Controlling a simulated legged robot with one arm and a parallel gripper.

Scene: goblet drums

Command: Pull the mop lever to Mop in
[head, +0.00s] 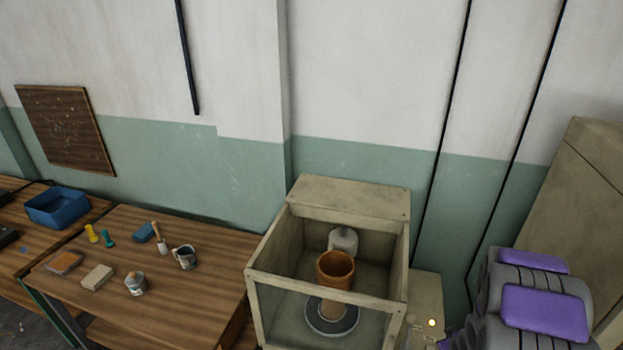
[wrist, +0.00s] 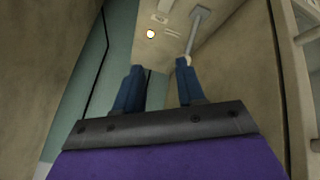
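In the wrist view, my gripper (wrist: 160,67) has two blue fingers spread apart with an empty gap between them. A grey lever (wrist: 194,32) hangs from a pale panel (wrist: 172,50) ahead. Its light-coloured lower end shows right at the tip of the right finger; I cannot tell whether they touch. The gap between the fingers lies left of the lever. I cannot read any label for the lever's positions. In the head view, the lever and the gripper fingers are not visible.
A lit round light (wrist: 151,33) sits on the panel left of the lever; it also shows in the head view (head: 431,322). A beige booth (head: 355,197) holds an orange pot (head: 335,268) on a wheel. A wooden table (head: 185,305) with tools stands left.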

